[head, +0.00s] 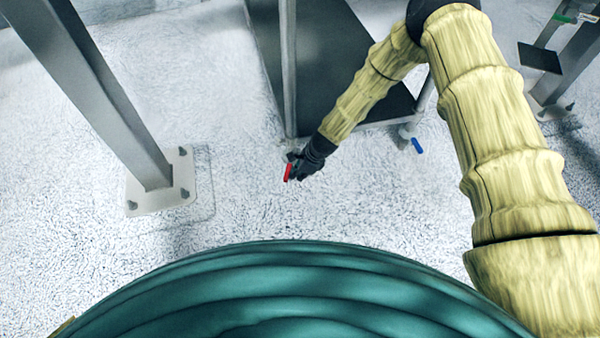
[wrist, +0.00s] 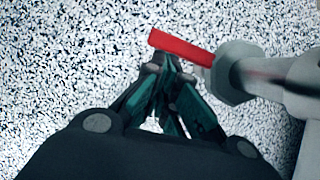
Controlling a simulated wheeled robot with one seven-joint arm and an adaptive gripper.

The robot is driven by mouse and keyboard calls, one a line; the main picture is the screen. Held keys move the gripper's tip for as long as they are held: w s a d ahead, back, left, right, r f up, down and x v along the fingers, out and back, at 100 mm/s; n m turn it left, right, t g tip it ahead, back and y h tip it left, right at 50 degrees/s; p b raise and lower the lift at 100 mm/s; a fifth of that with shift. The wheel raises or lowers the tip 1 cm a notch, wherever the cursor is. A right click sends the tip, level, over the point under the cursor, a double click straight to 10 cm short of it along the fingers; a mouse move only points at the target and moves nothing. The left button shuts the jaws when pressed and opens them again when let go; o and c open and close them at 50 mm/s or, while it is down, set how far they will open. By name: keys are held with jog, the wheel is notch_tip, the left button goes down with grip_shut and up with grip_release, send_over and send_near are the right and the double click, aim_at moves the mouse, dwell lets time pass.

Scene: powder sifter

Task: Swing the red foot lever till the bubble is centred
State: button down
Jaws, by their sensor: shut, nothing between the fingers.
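The red foot lever (head: 288,172) sits low, just above the speckled floor, at the foot of a grey post. In the wrist view the red lever (wrist: 181,47) sticks out to the left from a pale round foot (wrist: 236,72). My gripper (head: 293,160) is at the lever in the head view. In the wrist view my gripper (wrist: 165,62) is shut and empty, its fingertips close against or touching the lever's near edge; I cannot tell if they touch. The bubble is not visible in either view.
A blue lever (head: 417,146) is on another foot to the right. A dark panel stand (head: 330,60) rises behind my gripper. A grey column with a bolted base plate (head: 160,196) stands at left. The floor (head: 240,215) between the column and the lever is clear.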

dwell(0.4)
jog(key=s+d+r+p, duration=0.1)
jog(key=d+r+p, duration=0.4)
jog(key=d+r, duration=0.2)
jog(key=shift+v, duration=1.2)
jog(key=shift+s+a, duration=0.1)
jog(key=shift+a, duration=0.05)
